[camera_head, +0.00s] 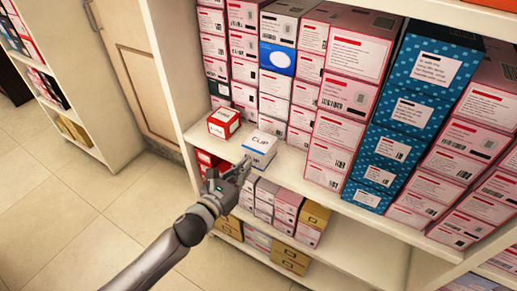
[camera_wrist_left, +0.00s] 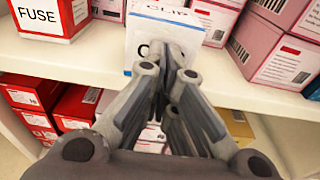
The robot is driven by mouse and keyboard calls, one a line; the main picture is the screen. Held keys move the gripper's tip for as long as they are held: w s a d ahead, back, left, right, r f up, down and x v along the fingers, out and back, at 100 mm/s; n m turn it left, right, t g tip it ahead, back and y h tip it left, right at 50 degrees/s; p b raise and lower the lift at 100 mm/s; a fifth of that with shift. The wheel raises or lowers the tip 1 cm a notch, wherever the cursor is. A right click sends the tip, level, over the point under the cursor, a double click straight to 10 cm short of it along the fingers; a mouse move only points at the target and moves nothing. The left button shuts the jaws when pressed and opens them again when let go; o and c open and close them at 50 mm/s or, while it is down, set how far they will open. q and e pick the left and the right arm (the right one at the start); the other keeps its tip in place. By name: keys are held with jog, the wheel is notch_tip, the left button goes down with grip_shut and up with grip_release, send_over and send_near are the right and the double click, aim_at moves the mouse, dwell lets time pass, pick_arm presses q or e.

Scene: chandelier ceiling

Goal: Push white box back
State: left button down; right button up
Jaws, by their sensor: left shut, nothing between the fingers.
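The white box (camera_head: 261,146) with blue edging and "CLIP" lettering stands on the shelf, near its front edge. My left gripper (camera_head: 240,172) is shut and empty, with its fingertips right at the box's front face. In the left wrist view the white box (camera_wrist_left: 143,30) is straight ahead of the shut fingers (camera_wrist_left: 176,60), which cover part of its front. Whether they touch it I cannot tell for sure. My right gripper is not in view.
A red-and-white "FUSE" box (camera_head: 224,122) stands to the left of the white box. Stacked pink boxes (camera_head: 335,140) and blue dotted boxes (camera_head: 405,110) fill the shelf to the right. Bare shelf (camera_head: 285,158) shows beside the white box. A lower shelf holds more boxes (camera_head: 287,205).

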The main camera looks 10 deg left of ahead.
pick_arm(q)
jog(key=shift+r+x, duration=0.15)
jog(key=shift+x, duration=1.4)
jog(key=shift+r+x, duration=0.15)
jog(key=shift+x, duration=1.4)
jog(key=r+p, duration=0.1)
jog(key=s+r+p, duration=0.1)
jog(key=r+p, duration=0.1)
jog(key=shift+s+a, duration=0.15)
jog(key=shift+a, duration=0.1)
jog(key=shift+s+a, duration=0.15)
jog(key=shift+s, duration=0.3)
send_near(252, 152)
jog(key=s, duration=0.1)
jog(key=s+a, duration=0.1)
jog(key=s, duration=0.2)
jog(key=shift+s+a+f+b, duration=0.3)
jog(key=shift+a+f+b, duration=0.05)
jog(key=shift+f+b, duration=0.05)
jog(key=shift+f, duration=0.15)
